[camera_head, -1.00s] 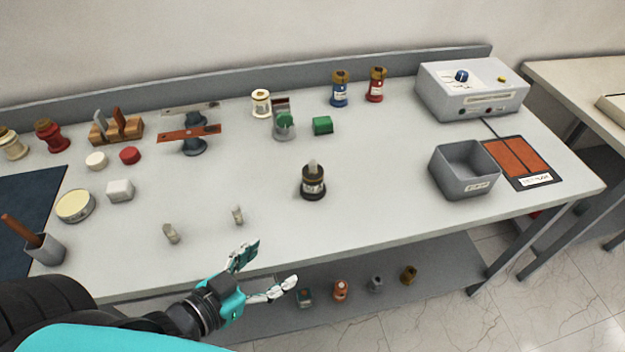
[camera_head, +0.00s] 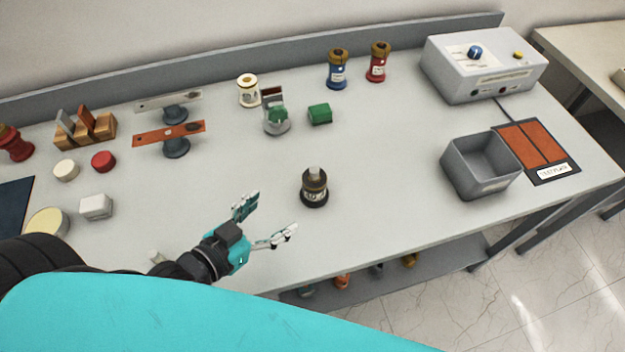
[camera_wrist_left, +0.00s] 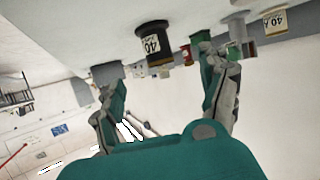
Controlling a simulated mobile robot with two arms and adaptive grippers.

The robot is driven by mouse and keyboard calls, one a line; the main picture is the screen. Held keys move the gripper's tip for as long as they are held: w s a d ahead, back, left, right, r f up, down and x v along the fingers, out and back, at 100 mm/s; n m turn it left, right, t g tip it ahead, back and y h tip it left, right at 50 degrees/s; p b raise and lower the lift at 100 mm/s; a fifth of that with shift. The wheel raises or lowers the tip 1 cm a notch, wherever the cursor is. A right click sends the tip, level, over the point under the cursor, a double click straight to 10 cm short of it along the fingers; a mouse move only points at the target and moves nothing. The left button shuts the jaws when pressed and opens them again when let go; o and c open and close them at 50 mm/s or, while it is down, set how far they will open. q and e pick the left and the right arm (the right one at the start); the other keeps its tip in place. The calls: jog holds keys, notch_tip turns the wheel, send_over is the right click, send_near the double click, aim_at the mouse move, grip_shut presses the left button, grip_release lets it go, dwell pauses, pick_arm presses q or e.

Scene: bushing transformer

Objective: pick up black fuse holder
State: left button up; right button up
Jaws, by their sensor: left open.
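The black fuse holder (camera_head: 314,189) stands upright on the grey table, with a dark body, a brownish upper part, a pale label and a light peg on top. My right gripper is not in view.
A grey bin (camera_head: 481,168) and an orange-panelled mat (camera_head: 553,172) lie to the right. A green block (camera_head: 320,114) and a grey stand with a green part (camera_head: 277,121) are behind the holder. The table around the holder is clear.

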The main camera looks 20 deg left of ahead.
aim_at(307, 192)
pick_arm(q)
jog(key=p+x, duration=0.1)
jog(key=x, duration=0.4)
jog(key=shift+w+d, duration=0.25)
jog(key=shift+w, duration=0.1)
jog(key=p+x, duration=0.1)
jog(key=x, duration=0.3)
jog(key=shift+s+f, duration=0.1)
jog(key=shift+f, duration=0.05)
jog(key=shift+w+d, duration=0.15)
jog(key=shift+w, duration=0.1)
jog(key=p+x, duration=0.1)
jog(key=x, duration=0.2)
jog(key=shift+w+d+f+p, duration=0.2)
jog(key=shift+w+d+p, duration=0.05)
jog(key=shift+p, duration=0.05)
jog(key=shift+w+d+f, duration=0.1)
jog(key=shift+w+f, duration=0.05)
jog(key=shift+w, duration=0.15)
jog(key=shift+f, duration=0.1)
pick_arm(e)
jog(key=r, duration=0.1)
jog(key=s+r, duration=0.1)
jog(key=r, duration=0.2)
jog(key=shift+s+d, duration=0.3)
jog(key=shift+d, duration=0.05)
pick_arm(q)
jog(key=c, duration=1.5)
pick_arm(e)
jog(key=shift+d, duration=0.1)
